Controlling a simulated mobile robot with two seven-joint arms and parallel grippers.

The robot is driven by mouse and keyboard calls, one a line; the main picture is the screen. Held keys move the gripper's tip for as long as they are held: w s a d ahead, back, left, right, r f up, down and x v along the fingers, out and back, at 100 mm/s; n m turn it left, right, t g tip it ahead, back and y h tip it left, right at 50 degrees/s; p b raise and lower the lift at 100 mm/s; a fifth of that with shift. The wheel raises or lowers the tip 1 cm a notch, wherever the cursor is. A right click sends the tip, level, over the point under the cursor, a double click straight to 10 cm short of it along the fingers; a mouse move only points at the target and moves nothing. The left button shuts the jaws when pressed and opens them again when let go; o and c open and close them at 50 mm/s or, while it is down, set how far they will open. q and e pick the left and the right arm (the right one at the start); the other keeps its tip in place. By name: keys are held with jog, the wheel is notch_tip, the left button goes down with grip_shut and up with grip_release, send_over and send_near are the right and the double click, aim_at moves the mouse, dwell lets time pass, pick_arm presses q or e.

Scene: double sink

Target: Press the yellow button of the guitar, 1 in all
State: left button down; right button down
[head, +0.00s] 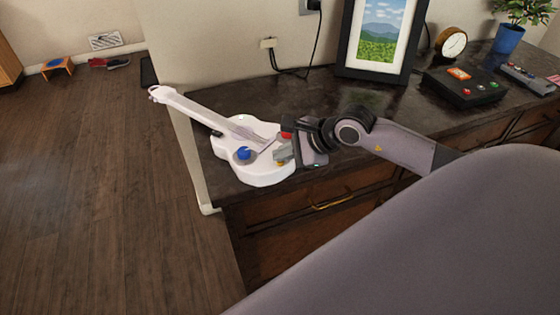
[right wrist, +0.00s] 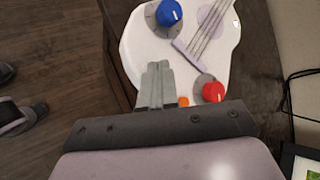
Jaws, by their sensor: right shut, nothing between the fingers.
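The white toy guitar (head: 262,174) lies on the dark counter near its left end, neck toward the upper left. It carries a blue knob (head: 243,153), a red knob (head: 286,134) and strings. A small yellow button (head: 280,164) shows just below the gripper fingers in the head view. My right gripper (head: 281,153) is shut and empty over the guitar's lower body. In the right wrist view its closed fingers (right wrist: 157,68) cover part of the body, and a small orange button (right wrist: 183,101) shows beside them. Whether the fingertips touch the guitar I cannot tell. My left gripper is out of view.
A framed picture (head: 381,38) stands behind, near a wall cable. A black box with coloured buttons (head: 465,86), a clock (head: 451,43), a grey device (head: 529,78) and a potted plant (head: 508,38) are farther right. Open floor lies left of the counter.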

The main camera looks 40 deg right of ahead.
jog(key=shift+f, duration=0.3)
jog(key=shift+r, duration=0.1)
dwell(0.4)
jog(key=shift+r, duration=0.8)
notch_tip(320, 180, up, 5)
jog(key=p, duration=0.3)
dwell(0.8)
